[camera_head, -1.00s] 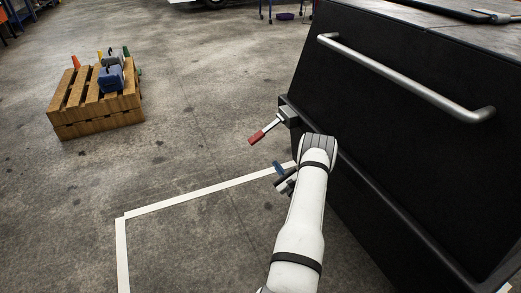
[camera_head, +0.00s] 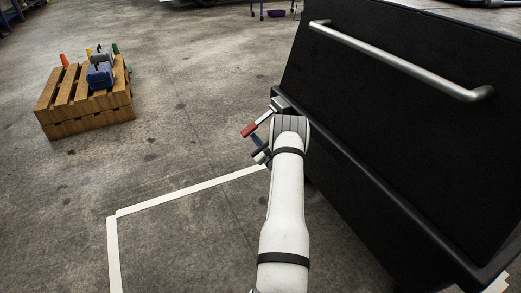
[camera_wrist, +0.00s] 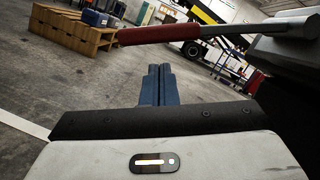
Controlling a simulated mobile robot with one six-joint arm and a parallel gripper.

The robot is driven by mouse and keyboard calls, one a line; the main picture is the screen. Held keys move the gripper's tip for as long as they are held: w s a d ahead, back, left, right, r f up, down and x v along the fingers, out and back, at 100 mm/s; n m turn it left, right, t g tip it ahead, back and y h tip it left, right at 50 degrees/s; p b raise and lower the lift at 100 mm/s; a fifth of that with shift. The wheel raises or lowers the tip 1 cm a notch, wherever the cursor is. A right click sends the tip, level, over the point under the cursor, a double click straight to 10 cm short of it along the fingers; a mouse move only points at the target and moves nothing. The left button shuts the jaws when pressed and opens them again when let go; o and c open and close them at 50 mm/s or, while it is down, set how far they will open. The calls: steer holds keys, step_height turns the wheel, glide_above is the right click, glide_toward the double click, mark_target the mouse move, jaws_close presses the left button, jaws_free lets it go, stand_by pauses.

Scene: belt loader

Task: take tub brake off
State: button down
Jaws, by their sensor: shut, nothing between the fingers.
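The tub (camera_head: 385,110) is a large black body with a silver handle bar across its face, on the right of the head view. Its brake lever (camera_head: 257,125) has a red grip and a grey shaft, and sticks out to the left from the tub's far corner. In the wrist view the red grip (camera_wrist: 158,35) and grey shaft cross above the fingers. My gripper (camera_head: 256,139) has blue fingers, just below the lever in the head view. In the wrist view the fingers (camera_wrist: 156,84) are together and empty, their tips below the red grip. I cannot tell whether they touch it.
A wooden pallet stack (camera_head: 88,105) with a blue container (camera_head: 100,76) and cones stands at the far left. White tape (camera_head: 190,190) marks the floor left of my arm. The floor between pallet and tub is clear.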

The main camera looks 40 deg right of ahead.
steer(key=shift+w+a+r, duration=0.1)
steer(key=shift+a+r, duration=0.35)
steer(key=shift+r, duration=0.2)
